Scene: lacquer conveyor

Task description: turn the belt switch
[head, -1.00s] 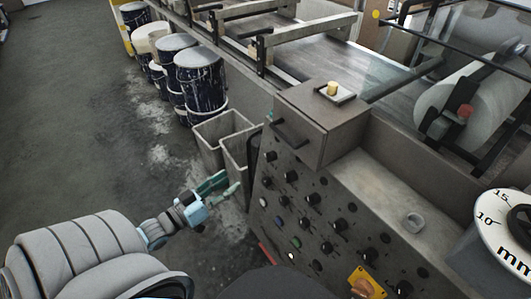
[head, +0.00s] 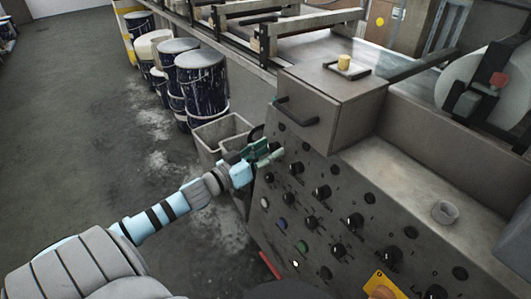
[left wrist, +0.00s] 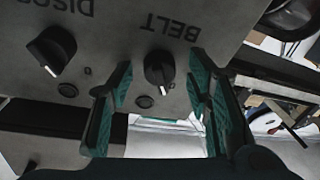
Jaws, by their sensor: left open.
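The belt switch (left wrist: 158,72) is a round black knob with a white pointer line, under the upside-down word BELT in the left wrist view. My left gripper (left wrist: 158,84) is open, with its green-padded fingers on the left and right of the knob in that picture. I cannot tell whether the fingertips reach around it or stop short. In the head view my left gripper (head: 268,153) is at the upper left corner of the sloped control panel (head: 300,205) and hides the switch. My right gripper is not in view.
A similar black knob (left wrist: 51,51) sits beside the switch, and several more cover the panel. A grey box (head: 328,105) with a handle stands above my left gripper. Grey bins (head: 222,128) and stained drums (head: 202,82) stand behind it.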

